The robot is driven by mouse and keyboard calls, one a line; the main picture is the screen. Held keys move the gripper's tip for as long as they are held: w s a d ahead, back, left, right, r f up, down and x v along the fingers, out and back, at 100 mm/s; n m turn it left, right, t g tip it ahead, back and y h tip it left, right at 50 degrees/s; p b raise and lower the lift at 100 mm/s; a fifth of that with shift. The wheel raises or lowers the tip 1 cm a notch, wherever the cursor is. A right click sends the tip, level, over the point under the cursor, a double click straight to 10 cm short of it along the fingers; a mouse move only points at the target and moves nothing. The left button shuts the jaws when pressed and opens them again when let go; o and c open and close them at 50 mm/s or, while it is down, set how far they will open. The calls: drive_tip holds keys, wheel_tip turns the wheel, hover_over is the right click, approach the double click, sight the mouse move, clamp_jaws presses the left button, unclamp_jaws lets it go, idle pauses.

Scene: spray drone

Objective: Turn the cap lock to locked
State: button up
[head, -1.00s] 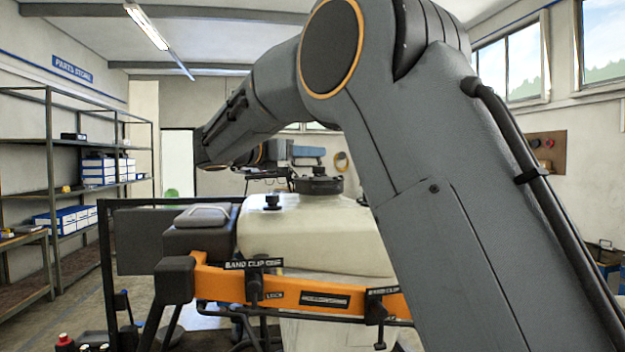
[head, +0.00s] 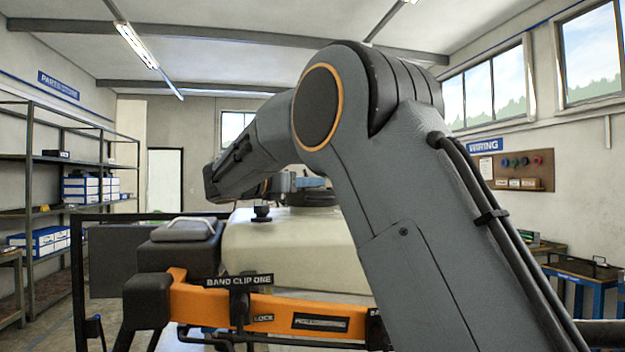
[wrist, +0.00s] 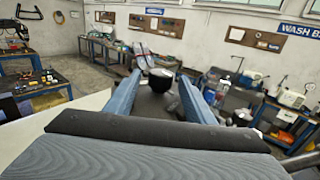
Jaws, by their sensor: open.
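The white tank (head: 290,243) stands behind an orange frame bar in the head view. Its dark filler cap (head: 312,198) is on top, partly hidden behind my arm. My gripper (head: 308,183) shows only as a small blue patch just above the cap. In the wrist view my gripper (wrist: 161,80) is open, with two blue fingers spread apart. A dark rounded piece (wrist: 160,77) shows between the fingertips, apart from both. I cannot tell whether it is the cap lock, or which way the lock is turned.
A small black knob (head: 262,213) stands on the tank left of the cap. The orange bar (head: 200,303) carries a black clip labelled BAND CLIP ONE (head: 240,295). A black box (head: 180,250) sits at the tank's left. Shelves (head: 30,200) stand far left; benches stand behind.

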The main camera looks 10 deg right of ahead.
drive_tip(key=shift+p+x, duration=0.3)
drive_tip(key=shift+x, duration=1.05)
drive_tip(key=shift+s, duration=0.1)
drive_tip(key=c, duration=1.1)
drive_tip(key=shift+o, duration=0.2)
drive_tip(key=shift+r+m+g+h+p, duration=0.2)
drive_tip(key=shift+m+g+h+p, duration=0.6)
drive_tip(key=shift+m+g+p, duration=0.55)
drive_tip(key=shift+m+g+h+p, duration=0.25)
drive_tip(key=shift+g+h+p, duration=0.05)
drive_tip(key=shift+g, duration=0.45)
drive_tip(key=shift+f, duration=0.1)
drive_tip(key=o, duration=1.1)
drive_tip(key=shift+c, duration=0.2)
drive_tip(key=shift+f, duration=0.1)
